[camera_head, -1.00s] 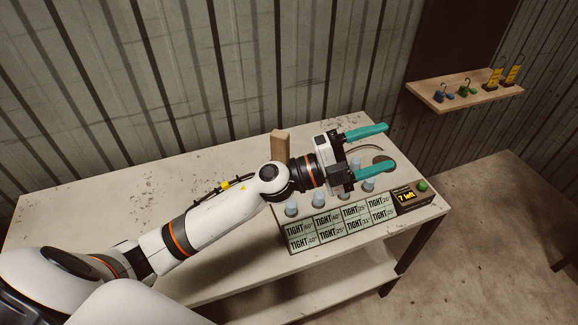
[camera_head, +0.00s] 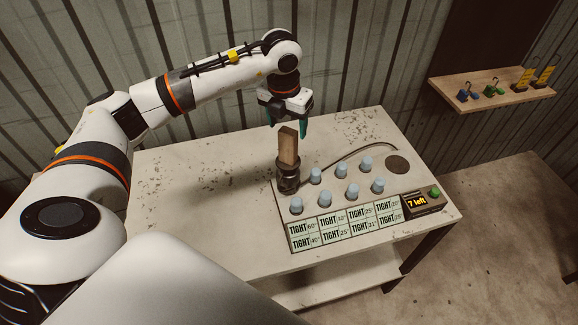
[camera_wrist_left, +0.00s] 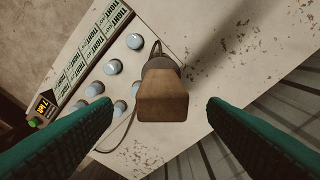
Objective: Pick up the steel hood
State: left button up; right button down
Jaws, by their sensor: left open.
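The steel hood (camera_head: 288,180) is a dark metal cylinder with an upright wooden block as its handle (camera_head: 288,148). It stands at the back left corner of the grey panel. My left gripper (camera_head: 286,122) points down just above the handle, its teal fingers apart. In the left wrist view the wooden handle (camera_wrist_left: 163,98) lies between the two open fingers (camera_wrist_left: 160,106), with a gap on each side. The dark hood shows only partly behind the handle there. Whatever is under the hood is hidden. My right gripper is not in view.
Several pale blue capped posts (camera_head: 366,163) stand on the panel beside the hood, above green "TIGHT" labels (camera_head: 331,222). A display (camera_head: 417,203) reads "7 left", with a green button (camera_head: 434,191). A cable curves behind the posts. The table (camera_head: 190,190) is clear at left.

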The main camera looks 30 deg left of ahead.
aim_at(288, 132)
pick_arm(q)
jog(key=f, duration=0.2)
jog(key=shift+w+f+p, duration=0.25)
jog(key=shift+f+p, duration=0.1)
jog(key=shift+f, duration=0.05)
jog(key=shift+f+p, duration=0.25)
jog(key=shift+p, duration=0.1)
notch_tip(288, 132, down, 4)
jog(key=shift+w+a+r+p, duration=0.1)
jog(key=shift+w+r+p, duration=0.1)
jog(key=shift+p, duration=0.8)
jog(key=shift+f, duration=0.5)
jog(key=shift+w+r, duration=0.1)
grip_shut()
